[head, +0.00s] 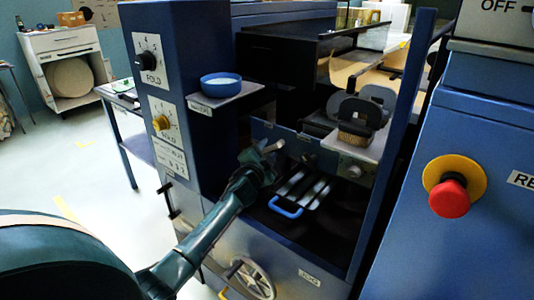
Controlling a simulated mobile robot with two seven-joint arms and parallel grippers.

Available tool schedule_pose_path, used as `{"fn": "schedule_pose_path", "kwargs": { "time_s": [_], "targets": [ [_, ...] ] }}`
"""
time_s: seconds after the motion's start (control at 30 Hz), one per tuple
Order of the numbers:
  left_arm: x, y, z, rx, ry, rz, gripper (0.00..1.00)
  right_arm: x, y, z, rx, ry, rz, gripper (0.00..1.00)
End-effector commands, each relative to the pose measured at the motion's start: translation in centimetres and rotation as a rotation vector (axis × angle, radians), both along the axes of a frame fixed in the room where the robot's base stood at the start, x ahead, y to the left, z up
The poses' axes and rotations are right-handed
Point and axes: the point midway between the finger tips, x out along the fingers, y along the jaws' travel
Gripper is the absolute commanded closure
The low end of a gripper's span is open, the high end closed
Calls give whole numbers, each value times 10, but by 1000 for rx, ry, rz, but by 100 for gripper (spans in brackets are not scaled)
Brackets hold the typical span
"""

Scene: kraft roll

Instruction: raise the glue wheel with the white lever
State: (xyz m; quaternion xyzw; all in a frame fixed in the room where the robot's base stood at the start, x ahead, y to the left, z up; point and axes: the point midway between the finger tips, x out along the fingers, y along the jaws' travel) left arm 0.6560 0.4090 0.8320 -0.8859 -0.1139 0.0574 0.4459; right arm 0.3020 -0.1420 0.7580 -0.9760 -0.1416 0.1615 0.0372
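My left gripper (254,163) reaches from the lower left into the open front of the blue machine. Its fingertips are small and dark, and I cannot tell whether they are open or shut. A short whitish bar (273,147) shows right at the fingertips; it looks like the white lever's end, but I cannot tell whether the gripper touches or holds it. I cannot make out the glue wheel for certain in the dark bay. My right gripper is not in view.
A blue-handled piece (285,206) with pale strips lies low in the bay. A shelf with a blue dish (221,86) juts out above my gripper. Dark rounded parts and a tan brush (354,134) sit right. A red stop button (449,197) is on the right panel.

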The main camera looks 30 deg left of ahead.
Motion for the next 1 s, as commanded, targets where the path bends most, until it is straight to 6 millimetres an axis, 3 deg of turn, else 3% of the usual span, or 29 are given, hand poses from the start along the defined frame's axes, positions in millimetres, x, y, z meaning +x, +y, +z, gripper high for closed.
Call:
{"fn": "schedule_pose_path", "kwargs": {
  "time_s": [0.23,0.67,1.0],
  "targets": [
    [0,0,0,0,0,0,64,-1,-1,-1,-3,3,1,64],
    [0,0,0,0,0,0,99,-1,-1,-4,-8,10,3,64],
    [0,0,0,0,0,0,100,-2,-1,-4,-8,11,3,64]
  ]
}}
